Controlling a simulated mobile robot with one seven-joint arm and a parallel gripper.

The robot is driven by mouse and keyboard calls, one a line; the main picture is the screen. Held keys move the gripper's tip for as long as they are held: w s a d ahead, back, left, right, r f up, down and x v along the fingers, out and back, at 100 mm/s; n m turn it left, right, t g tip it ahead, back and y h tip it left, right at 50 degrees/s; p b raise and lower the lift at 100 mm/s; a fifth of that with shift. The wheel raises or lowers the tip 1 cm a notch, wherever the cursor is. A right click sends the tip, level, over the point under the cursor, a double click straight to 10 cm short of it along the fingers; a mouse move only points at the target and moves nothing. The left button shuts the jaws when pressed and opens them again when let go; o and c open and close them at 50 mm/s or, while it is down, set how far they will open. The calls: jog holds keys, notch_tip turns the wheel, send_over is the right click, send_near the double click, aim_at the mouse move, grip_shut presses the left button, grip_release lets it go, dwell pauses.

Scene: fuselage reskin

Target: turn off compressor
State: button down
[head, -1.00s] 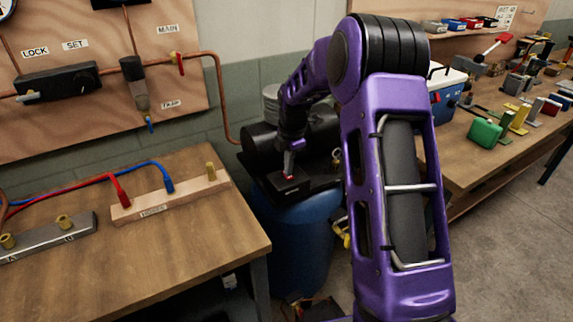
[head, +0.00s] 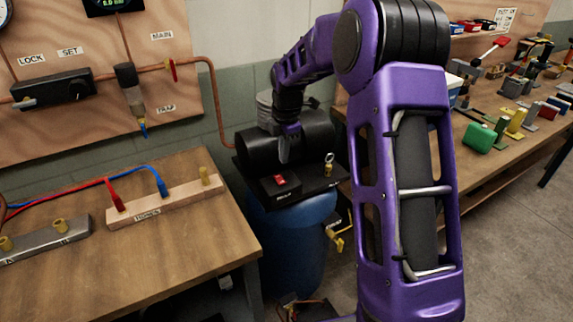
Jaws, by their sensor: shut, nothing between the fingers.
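The compressor (head: 262,150) has a black motor body and a black top plate on a blue tank (head: 290,240), between the two benches. A red rocker switch (head: 280,180) sits on a small dark box on the top plate. I cannot tell which way the rocker is tilted. My gripper (head: 284,158) points down just above and behind the switch, in front of the black motor body. It is shut and empty, and appears apart from the switch. Its fingertips are small in this view.
A wooden bench (head: 180,250) with a hose rack (head: 165,202) is at left. A panel (head: 90,90) with copper pipe hangs above it. A second bench (head: 480,160) with tools is at right. A ring-topped brass valve (head: 329,165) stands beside the switch box.

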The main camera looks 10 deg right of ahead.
notch_tip(320, 180, up, 7)
jog(key=shift+s, duration=0.45)
jog(key=shift+f, duration=0.2)
